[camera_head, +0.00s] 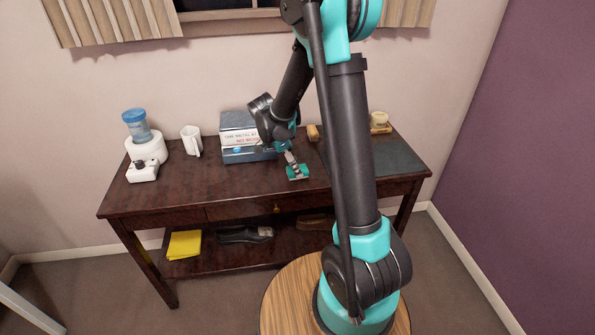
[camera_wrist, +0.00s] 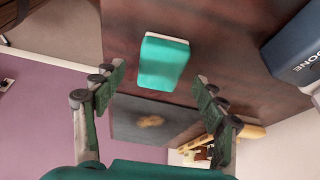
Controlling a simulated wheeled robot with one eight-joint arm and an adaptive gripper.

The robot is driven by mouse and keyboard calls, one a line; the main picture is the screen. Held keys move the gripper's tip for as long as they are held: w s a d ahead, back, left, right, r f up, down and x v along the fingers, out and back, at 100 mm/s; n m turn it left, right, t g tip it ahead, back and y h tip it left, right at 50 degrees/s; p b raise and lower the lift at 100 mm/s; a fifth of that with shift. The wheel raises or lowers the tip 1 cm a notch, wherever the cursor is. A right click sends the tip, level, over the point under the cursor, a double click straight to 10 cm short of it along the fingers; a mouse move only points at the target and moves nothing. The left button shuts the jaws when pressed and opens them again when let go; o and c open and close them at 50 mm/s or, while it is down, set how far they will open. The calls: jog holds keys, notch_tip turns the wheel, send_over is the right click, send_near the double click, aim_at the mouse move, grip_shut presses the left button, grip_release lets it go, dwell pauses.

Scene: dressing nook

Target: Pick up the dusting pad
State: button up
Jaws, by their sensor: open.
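The dusting pad is a small teal block with a pale edge. It lies on the dark wooden desk (camera_head: 190,187), near the front edge, in the head view (camera_head: 298,173). In the wrist view the pad (camera_wrist: 163,62) shows above the middle, beyond the gap between the fingers. My gripper (camera_wrist: 160,88) is open and empty, with one green-padded finger at each side. In the head view my gripper (camera_head: 290,158) hangs just above and behind the pad. Any gap or contact between them is hard to tell there.
Stacked books (camera_head: 247,155) stand left of the gripper. A white mug (camera_head: 191,140) and a blue-topped dispenser (camera_head: 136,124) are farther left. The lower shelf holds a yellow cloth (camera_head: 184,244) and shoes (camera_head: 244,234).

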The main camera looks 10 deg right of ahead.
jog(key=shift+x, duration=1.05)
jog(key=c, duration=1.3)
jog(key=shift+o, duration=0.2)
notch_tip(320, 180, up, 20)
